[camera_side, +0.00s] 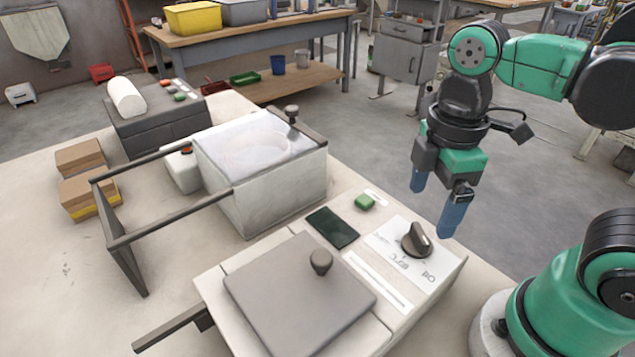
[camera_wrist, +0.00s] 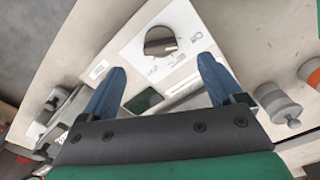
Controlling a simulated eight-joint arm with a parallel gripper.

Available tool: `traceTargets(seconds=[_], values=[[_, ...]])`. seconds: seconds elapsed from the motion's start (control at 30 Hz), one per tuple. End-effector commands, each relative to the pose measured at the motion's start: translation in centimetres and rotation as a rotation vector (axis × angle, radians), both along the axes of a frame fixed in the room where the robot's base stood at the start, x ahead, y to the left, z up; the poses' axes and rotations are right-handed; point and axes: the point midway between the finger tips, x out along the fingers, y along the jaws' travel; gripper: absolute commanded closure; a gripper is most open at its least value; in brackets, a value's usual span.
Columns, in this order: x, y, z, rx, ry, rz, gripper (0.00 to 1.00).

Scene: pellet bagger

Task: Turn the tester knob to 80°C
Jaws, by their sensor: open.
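The tester knob (camera_side: 417,240) is a dark round knob with a raised grip, on a white dial panel at the right front of the white tester (camera_side: 455,262). In the wrist view the knob (camera_wrist: 160,40) lies beyond the fingertips, near the top middle. My gripper (camera_side: 430,210) has blue fingers, is open and empty, and hangs above and behind the knob, apart from it. In the wrist view the fingers (camera_wrist: 163,65) are spread wide.
A green button (camera_side: 364,202) and a dark display (camera_side: 333,228) sit beside the dial. A grey lid (camera_side: 295,295) with a dark handle (camera_side: 320,262) covers the tester's left part. A clear-topped box (camera_side: 262,165) with a rail frame stands behind. Air around my gripper is clear.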

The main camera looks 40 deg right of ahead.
Motion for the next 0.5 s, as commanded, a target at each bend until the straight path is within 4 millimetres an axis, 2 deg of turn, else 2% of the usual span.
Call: traceTargets(seconds=[0.5], values=[[0.0,0.0,-4.8,-0.002,0.0,0.003,0.13]])
